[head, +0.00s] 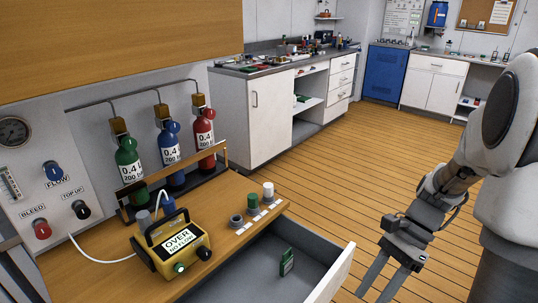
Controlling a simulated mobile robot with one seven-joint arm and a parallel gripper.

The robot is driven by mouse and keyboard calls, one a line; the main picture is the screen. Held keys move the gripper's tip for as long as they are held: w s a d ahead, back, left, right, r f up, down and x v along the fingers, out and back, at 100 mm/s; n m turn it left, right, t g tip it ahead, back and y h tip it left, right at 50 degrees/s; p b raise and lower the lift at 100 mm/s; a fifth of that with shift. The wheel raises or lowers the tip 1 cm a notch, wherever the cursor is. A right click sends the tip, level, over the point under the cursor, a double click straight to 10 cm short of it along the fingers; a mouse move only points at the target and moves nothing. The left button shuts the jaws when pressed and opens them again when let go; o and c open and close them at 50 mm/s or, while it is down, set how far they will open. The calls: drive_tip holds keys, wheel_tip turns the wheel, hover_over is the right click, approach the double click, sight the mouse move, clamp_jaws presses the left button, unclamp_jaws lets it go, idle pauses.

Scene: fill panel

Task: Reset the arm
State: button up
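My gripper (390,277) is at the lower right of the head view, pointing down over the wooden floor. Its two fingers are apart, with floor showing between them, and it holds nothing. My arm bends down from the right edge of the view. The gripper is to the right of an open drawer (343,268) and apart from its white front.
Left is a fill panel (55,150) with green (127,160), blue (172,150) and red (204,135) cylinders. A yellow meter box (172,250) sits on the wooden bench. A small green item (287,262) is in the drawer. The floor (345,165) beyond is clear.

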drive_tip(key=s+a+r+n+t+h+p, duration=0.1)
drive_tip(key=r+n+p, duration=0.4)
drive_tip(key=r, duration=0.5)
drive_tip(key=s+a+r+n+t+h+p, duration=0.2)
drive_tip(key=r+n+t+p, duration=0.3)
drive_tip(key=r, duration=0.4)
drive_tip(key=s+a+r+n+t+h+p, duration=0.2)
drive_tip(key=r+n+t+h+p, duration=0.1)
drive_tip(key=r, duration=0.7)
drive_tip(key=n+t+p, duration=0.1)
drive_tip(key=n+p, duration=0.1)
drive_tip(key=shift+a+r+p, duration=0.3)
drive_tip(key=shift+a+r, duration=0.05)
drive_tip(key=shift+a, duration=0.05)
